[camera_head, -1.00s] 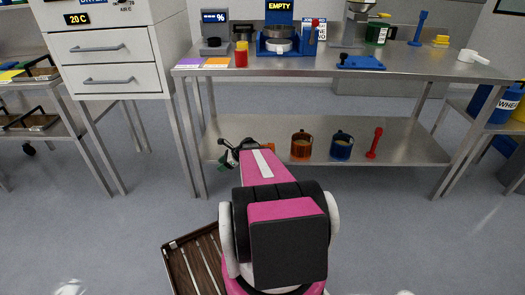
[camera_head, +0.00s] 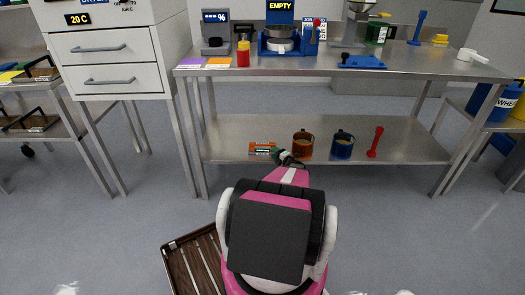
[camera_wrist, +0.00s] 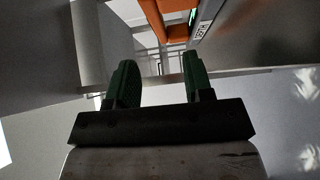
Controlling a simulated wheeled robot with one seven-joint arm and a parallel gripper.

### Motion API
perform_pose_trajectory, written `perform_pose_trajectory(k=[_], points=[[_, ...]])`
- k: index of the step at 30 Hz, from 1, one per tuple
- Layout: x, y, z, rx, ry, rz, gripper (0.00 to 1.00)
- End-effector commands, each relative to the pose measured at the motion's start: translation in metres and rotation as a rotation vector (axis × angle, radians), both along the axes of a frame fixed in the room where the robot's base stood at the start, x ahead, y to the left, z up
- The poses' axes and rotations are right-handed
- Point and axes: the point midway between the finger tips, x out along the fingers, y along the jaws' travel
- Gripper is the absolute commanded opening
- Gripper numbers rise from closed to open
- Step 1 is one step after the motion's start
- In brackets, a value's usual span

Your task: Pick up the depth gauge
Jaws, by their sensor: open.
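The depth gauge (camera_head: 263,149) is a small orange piece with a green display, lying at the left part of the table's lower shelf. In the wrist view the orange gauge (camera_wrist: 176,22) is at the top, beyond the fingertips, with a partly readable label beside its display. My gripper (camera_wrist: 160,78) has two green fingers spread apart with nothing between them. In the head view my gripper (camera_head: 284,156) is at the shelf's front edge, just right of the gauge and in front of the brown mug. The gauge's far parts are cut off in the wrist view.
The lower shelf (camera_head: 225,135) also holds a brown mug (camera_head: 303,143), a blue mug (camera_head: 342,144) and a red tool (camera_head: 375,142). The tabletop (camera_head: 300,65) is close above. A slatted wooden tray (camera_head: 190,262) is left of my arm. Drawers (camera_head: 105,62) stand at left.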

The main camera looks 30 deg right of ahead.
Motion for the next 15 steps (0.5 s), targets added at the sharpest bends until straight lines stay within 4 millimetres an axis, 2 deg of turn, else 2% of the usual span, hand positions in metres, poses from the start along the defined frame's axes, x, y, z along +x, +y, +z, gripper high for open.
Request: perform_pose_trajectory(k=[6,15], points=[[0.033,0.006,0.0,-0.003,-0.001,0.002,0.47],[0.055,0.01,0.001,-0.004,-0.001,0.004,0.47]])
